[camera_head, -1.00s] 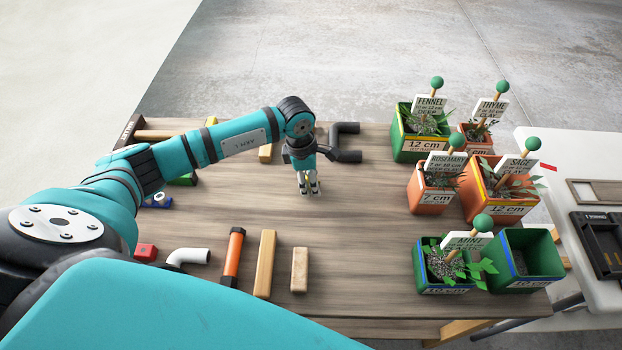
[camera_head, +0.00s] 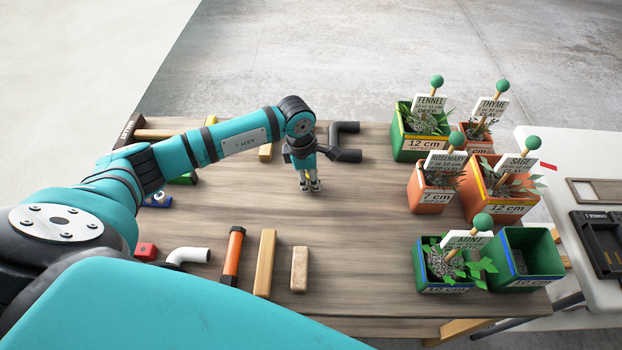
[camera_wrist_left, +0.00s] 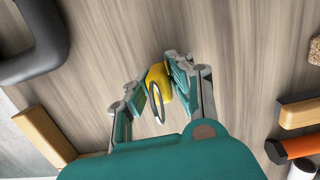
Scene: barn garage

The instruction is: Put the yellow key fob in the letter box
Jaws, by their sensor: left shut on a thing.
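My left gripper (camera_head: 311,188) is low over the middle of the wooden table. In the left wrist view the gripper (camera_wrist_left: 158,88) is shut on the yellow key fob (camera_wrist_left: 156,76), which has a metal ring hanging from it. The fob lies between the two fingers. In the head view the fingers hide the fob. I cannot tell whether the fob still touches the table top. I see no letter box in either view. My right gripper is not in view.
Several potted herbs with signs stand at the table's right end, beside an empty green pot (camera_head: 530,262). A black U-shaped handle (camera_head: 346,142) lies just behind the gripper. Wooden blocks (camera_head: 265,262), an orange tube (camera_head: 233,255) and a white pipe (camera_head: 189,255) lie in front.

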